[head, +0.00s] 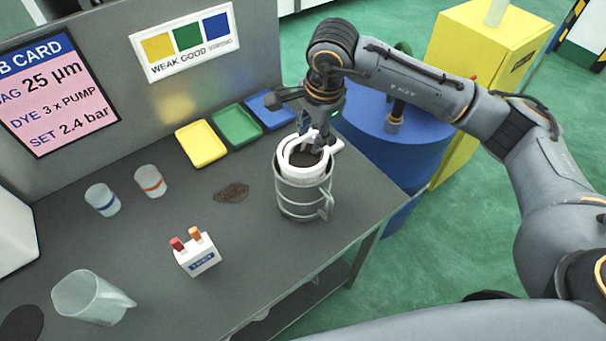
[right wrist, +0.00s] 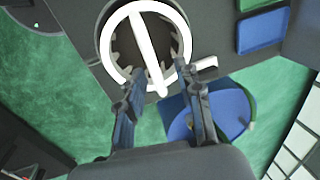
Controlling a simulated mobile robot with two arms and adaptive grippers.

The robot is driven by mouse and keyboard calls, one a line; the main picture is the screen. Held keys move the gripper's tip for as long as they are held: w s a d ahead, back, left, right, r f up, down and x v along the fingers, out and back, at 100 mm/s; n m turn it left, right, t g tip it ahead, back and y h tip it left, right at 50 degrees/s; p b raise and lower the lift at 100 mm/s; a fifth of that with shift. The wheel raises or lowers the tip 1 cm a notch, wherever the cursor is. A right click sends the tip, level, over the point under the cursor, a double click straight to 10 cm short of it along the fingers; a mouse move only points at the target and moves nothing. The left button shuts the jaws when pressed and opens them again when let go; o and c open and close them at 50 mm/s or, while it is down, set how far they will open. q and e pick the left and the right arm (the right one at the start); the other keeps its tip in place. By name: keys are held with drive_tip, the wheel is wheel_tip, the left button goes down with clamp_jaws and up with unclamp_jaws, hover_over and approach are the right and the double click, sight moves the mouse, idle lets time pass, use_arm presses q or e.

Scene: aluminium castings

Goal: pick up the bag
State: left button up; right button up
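The bag (head: 288,163) shows as a white ring with a white bar across it and a dark inside. It sits in the mouth of a grey metal vessel (head: 302,202) with a side handle, near the table's right edge. In the right wrist view the bag's ring and bar (right wrist: 146,38) fill the top middle. My right gripper (head: 318,143) points down over the ring. Its fingertips (right wrist: 160,72) stand apart, one on each side of the bar's near end; I cannot tell whether they touch it. The bag's lower part is hidden inside the vessel. My left gripper is not in view.
Yellow, green and blue trays (head: 237,126) lie behind the vessel. A dark brown patch (head: 231,192), two small cups (head: 150,182), a white block with colored tops (head: 197,254) and a clear jug (head: 88,297) are to the left. A blue drum (head: 375,150) stands beyond the table's edge.

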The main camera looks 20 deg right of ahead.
clamp_jaws()
